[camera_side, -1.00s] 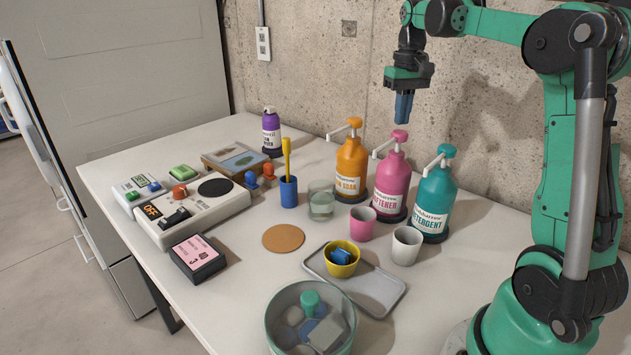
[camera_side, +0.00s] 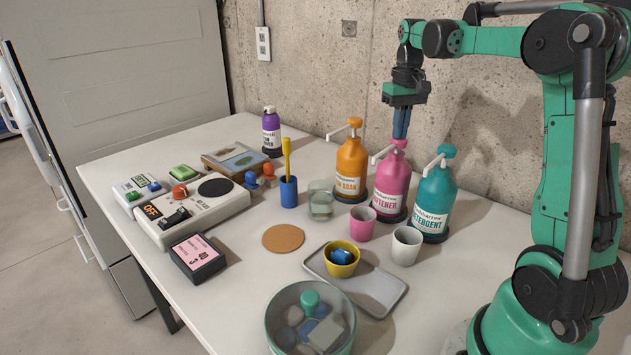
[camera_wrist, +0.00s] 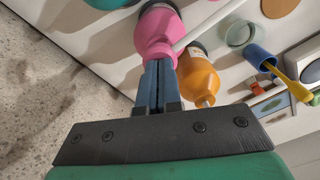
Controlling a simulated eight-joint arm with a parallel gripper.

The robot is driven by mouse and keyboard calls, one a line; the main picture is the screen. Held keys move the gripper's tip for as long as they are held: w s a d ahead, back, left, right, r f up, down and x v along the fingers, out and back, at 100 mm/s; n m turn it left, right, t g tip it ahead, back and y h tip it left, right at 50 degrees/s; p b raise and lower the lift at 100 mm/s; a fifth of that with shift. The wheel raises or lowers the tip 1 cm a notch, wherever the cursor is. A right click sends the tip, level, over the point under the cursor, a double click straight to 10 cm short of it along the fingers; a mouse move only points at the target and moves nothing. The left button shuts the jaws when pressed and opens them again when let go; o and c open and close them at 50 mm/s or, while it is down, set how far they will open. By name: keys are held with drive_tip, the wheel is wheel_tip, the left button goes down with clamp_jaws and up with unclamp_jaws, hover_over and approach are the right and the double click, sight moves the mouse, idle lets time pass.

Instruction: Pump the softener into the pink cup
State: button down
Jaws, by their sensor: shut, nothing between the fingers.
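The pink softener bottle (camera_side: 393,185) stands in the back row between the orange and teal bottles. Its pink pump head (camera_side: 397,146) has a pale spout pointing left and forward. My gripper (camera_side: 401,137) is shut and empty, pointing down, with its blue fingertips on top of the pump head. In the wrist view the shut fingers (camera_wrist: 154,65) meet the pink bottle (camera_wrist: 160,30), and the tips hide part of the pump. The pink cup (camera_side: 362,222) stands upright in front of the bottle, roughly below the spout; its inside cannot be made out.
An orange soap bottle (camera_side: 351,165) and a teal detergent bottle (camera_side: 435,200) stand close on either side. A white cup (camera_side: 405,246) is right of the pink cup, a glass (camera_side: 320,203) to the left. A grey tray (camera_side: 382,296) with a yellow cup (camera_side: 341,262) lies in front.

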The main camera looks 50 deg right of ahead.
drive_tip(key=shift+r, duration=1.7)
drive_tip(key=shift+f, duration=0.15)
drive_tip(key=shift+f, duration=1.55)
drive_tip(key=shift+r, duration=1.7)
wheel_tip(320, 180, up, 6)
